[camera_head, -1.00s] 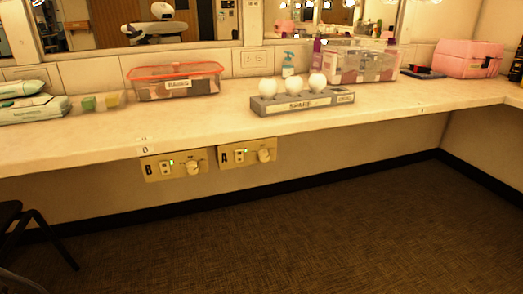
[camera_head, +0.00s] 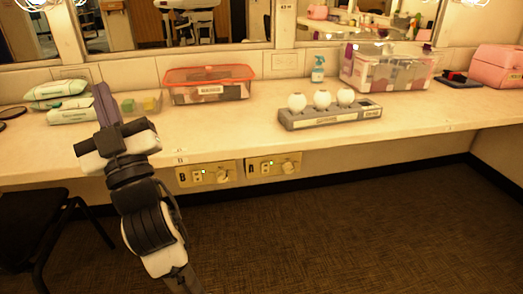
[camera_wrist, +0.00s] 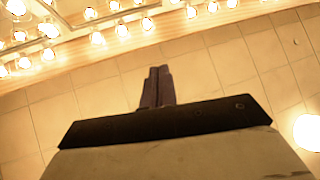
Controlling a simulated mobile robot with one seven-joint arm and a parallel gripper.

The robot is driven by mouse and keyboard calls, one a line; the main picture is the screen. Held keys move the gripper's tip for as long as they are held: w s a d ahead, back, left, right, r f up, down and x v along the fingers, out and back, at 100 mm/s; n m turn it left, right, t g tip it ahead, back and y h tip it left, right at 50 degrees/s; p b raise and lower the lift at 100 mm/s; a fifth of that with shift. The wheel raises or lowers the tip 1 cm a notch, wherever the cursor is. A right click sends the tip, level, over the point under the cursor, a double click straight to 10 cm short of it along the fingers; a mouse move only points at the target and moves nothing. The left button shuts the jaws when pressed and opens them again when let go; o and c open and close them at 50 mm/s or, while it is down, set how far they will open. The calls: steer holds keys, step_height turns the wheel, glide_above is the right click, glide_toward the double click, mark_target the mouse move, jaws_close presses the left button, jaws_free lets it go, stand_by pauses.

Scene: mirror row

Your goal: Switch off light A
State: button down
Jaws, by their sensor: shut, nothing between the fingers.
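Switch panel A (camera_head: 273,166) is on the front underside of the counter, with a small lit green indicator and a round pale knob (camera_head: 288,168). Panel B (camera_head: 207,174) is just left of it, with a similar green light and knob. My gripper (camera_head: 103,103) is above the counter at the left, apart from both panels and well left of A. Its dark fingers are together and empty; they also show in the wrist view (camera_wrist: 158,84) against a tiled wall. The wrist view shows neither panel.
The white counter (camera_head: 240,127) holds a red-lidded bin (camera_head: 209,84), a grey stand (camera_head: 331,116) with three white globes, a clear bin (camera_head: 387,68) and wipe packs (camera_head: 60,100). A dark chair (camera_head: 38,222) is at lower left. The floor before panel A is clear.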

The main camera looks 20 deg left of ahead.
steer(key=w+d+f+m+t+h+p, duration=0.25)
steer(key=w+t+h+p, duration=0.3)
steer(key=w, duration=0.65)
steer(key=w+d+f+n+h+p, duration=0.45)
steer(key=w+d+f+p, duration=0.4)
steer(key=w, duration=0.25)
steer(key=d+f+n+g+h+p, duration=0.1)
steer(key=d+f+n+p, duration=0.15)
steer(key=f, duration=0.25)
steer(key=d+f+n+p, duration=0.1)
steer(key=d+f+p, duration=0.2)
steer(key=f, duration=0.2)
steer(key=n+g+h+p, duration=0.1)
steer(key=n+g+p, duration=0.2)
steer(key=n+p, duration=0.1)
glide_toward(266, 166)
steer(key=r+v, duration=0.1)
steer(key=v, duration=0.6)
steer(key=shift+s+d+f, duration=0.1)
steer(key=shift+f, duration=0.3)
steer(key=b+x, duration=0.1)
steer(key=x, duration=1.3)
